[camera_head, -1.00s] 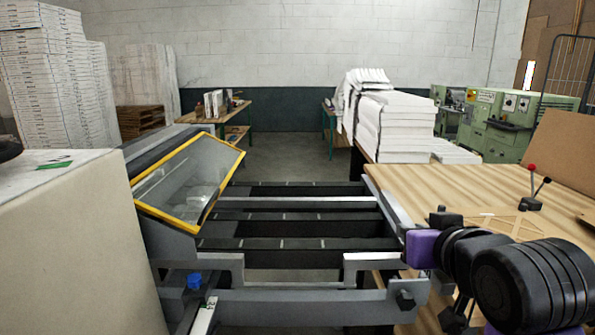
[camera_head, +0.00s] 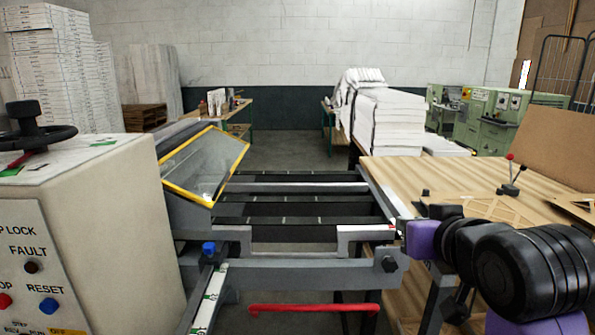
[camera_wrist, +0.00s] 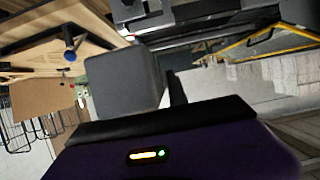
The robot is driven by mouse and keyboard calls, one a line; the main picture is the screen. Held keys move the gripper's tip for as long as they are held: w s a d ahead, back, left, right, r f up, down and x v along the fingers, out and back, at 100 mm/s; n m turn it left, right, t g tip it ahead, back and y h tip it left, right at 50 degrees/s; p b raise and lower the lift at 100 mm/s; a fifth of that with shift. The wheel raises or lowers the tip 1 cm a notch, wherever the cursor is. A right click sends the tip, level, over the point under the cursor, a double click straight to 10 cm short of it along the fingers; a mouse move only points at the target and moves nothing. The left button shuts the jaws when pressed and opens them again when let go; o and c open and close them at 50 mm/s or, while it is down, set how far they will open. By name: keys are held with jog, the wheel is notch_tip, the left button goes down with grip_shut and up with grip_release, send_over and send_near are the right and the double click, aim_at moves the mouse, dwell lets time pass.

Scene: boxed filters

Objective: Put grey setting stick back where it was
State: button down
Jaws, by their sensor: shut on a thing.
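A grey block-shaped piece, which looks like the grey setting stick (camera_wrist: 125,82), fills the middle of the wrist view, just beyond the black edge of my gripper (camera_wrist: 160,120). I take it as held in my gripper, seen nearly end-on, so its full length does not show. The fingertips are not clearly visible. In the head view my black and purple arm is at the lower right, by the near left edge of the wooden table (camera_head: 400,172), and it hides the gripper and stick.
A cream control cabinet (camera_head: 115,210) with buttons and a black handwheel stands at left. The machine frame has dark rails (camera_head: 290,208), a yellow-edged clear guard (camera_head: 205,165) and a red bar (camera_head: 315,308) low in front. A lever stand (camera_head: 510,182) and cardboard are on the table.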

jog(key=shift+w+a+r, duration=0.1)
jog(key=shift+w+r, duration=0.15)
jog(key=shift+r, duration=0.65)
jog(key=shift+w+f+y, duration=0.3)
jog(key=shift+w, duration=0.5)
notch_tip(320, 180, down, 20)
jog(key=s, duration=0.3)
jog(key=s+f, duration=0.8)
jog(key=f, duration=0.4)
jog(key=s+f, duration=0.8)
jog(key=f, duration=0.5)
jog(key=shift+s+f+h, duration=0.2)
jog(key=shift+s+h, duration=0.2)
jog(key=shift+f, duration=0.1)
